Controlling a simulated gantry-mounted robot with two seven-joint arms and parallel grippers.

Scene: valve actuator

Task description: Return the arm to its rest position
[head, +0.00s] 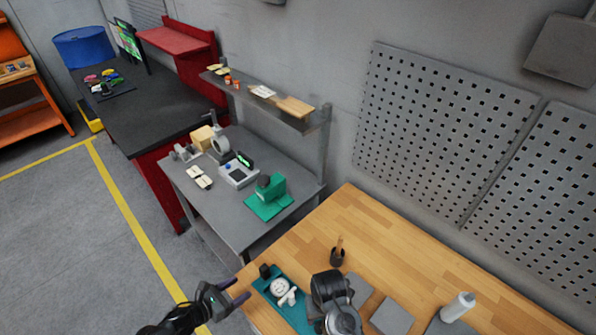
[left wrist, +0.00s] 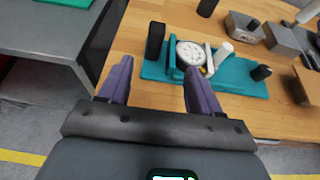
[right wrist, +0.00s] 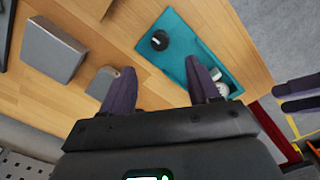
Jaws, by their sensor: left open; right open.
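A teal tray (head: 298,317) lies near the left end of the wooden table. It holds a white round valve part (head: 280,287) and a black knob; it also shows in the left wrist view (left wrist: 240,87) and right wrist view (right wrist: 177,24). My left gripper (head: 239,291) is open and empty, just left of the tray near the table's corner, apart from it. My right gripper (right wrist: 160,85) is open and empty above the table. In the right wrist view, one of its fingers overlaps the tray and partly hides the white part. In the head view its fingers cannot be made out.
The wooden table (head: 350,220) is clear at its back. A grey bench (head: 230,212) with a teal stand (head: 268,197) is at the left. A perforated panel (head: 440,130) covers the wall.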

